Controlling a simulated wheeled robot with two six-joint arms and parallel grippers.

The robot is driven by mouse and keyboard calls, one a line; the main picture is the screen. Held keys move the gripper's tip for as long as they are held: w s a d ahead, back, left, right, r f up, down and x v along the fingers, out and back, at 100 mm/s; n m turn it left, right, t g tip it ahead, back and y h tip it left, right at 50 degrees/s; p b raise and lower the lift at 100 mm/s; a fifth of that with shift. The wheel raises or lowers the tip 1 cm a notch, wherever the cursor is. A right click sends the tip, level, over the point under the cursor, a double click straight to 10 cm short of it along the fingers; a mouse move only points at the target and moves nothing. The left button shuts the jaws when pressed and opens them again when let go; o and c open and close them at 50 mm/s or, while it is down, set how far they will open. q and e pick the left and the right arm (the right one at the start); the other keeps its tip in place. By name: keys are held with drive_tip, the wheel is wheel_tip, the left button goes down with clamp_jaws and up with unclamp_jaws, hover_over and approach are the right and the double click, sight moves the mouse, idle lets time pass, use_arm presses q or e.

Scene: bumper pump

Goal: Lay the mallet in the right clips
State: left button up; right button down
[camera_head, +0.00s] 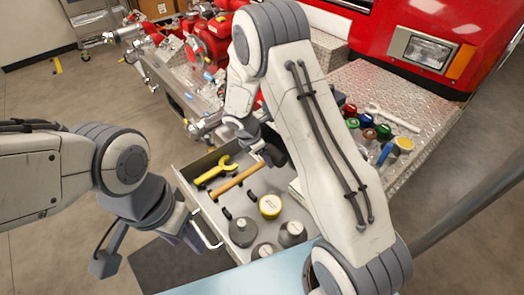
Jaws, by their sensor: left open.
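The mallet's wooden handle (238,182) lies slanted over the open grey drawer, to the right of a yellow wrench (215,171). Its upper right end meets a dark shape, and I cannot tell mallet head from gripper there. My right gripper (268,148) is at that end, mostly hidden by my own arm; its jaws cannot be made out. Small black clips (225,212) stand on the drawer floor below the handle. Whether the handle rests in any clip is unclear. My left gripper (186,234) is open and empty, just outside the drawer front.
The drawer's white pull handle (207,234) is beside my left gripper. A diamond-plate bumper (400,95) carries coloured caps and a red pump (208,40).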

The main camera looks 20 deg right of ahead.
wheel_tip(320, 180, down, 10)
drive_tip(key=b, duration=0.8)
drive_tip(key=shift+r, duration=0.15)
drive_tip(key=shift+f+b, duration=0.65)
drive_tip(key=shift+s+f, duration=0.1)
drive_tip(key=shift+f, duration=0.15)
drive_tip(key=shift+f+b, duration=0.3)
drive_tip(key=shift+b, duration=0.1)
unclamp_jaws()
drive_tip(key=shift+f, duration=0.1)
